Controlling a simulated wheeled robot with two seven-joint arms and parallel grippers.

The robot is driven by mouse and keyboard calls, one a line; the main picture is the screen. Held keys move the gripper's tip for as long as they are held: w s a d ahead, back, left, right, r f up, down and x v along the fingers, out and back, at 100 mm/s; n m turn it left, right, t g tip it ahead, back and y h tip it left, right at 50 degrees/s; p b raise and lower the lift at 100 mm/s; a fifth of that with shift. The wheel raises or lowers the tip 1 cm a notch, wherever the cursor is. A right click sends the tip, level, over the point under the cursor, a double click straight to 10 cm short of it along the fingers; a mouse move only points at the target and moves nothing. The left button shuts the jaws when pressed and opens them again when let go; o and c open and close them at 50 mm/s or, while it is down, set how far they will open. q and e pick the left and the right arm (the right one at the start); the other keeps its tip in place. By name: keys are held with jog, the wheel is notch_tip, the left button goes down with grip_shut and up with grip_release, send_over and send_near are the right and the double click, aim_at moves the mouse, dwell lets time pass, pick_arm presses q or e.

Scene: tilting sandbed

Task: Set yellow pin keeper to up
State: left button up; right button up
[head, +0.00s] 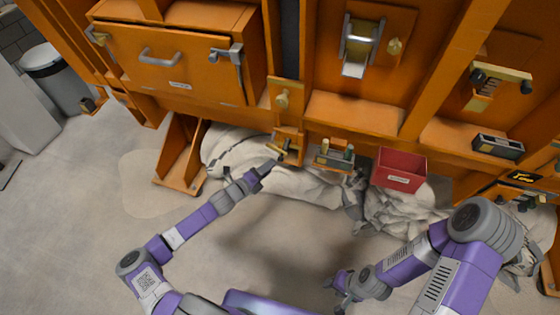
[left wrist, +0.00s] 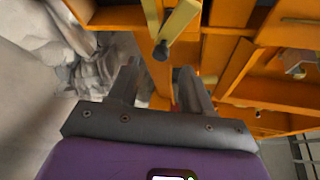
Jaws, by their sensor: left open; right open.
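A small yellow keeper (head: 284,147) with a dark end sits on an orange bracket low on the front of the orange machine. In the left wrist view a yellow bar (left wrist: 180,22) with a dark round tip, apparently the same keeper, slants down from the upper right to just beyond the gap between my fingers. My left gripper (head: 267,167) is open and empty, just below and left of the keeper; it also shows in the left wrist view (left wrist: 160,78). I cannot tell whether it touches the bar. My right gripper (head: 345,287) is open, low in the head view, away from the machine.
A small rack with pins (head: 334,155) and a red bin (head: 400,170) stand right of the keeper. Crumpled pale sacks (head: 315,187) lie beneath. An orange chute (head: 180,155) stands to the left. The floor in front is clear.

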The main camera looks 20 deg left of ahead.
aim_at(280, 161)
pick_arm(q)
jog(key=b+x, duration=0.2)
jog(key=x, duration=0.5)
jog(key=shift+w, duration=0.15)
jog(key=shift+f, duration=0.1)
grip_shut()
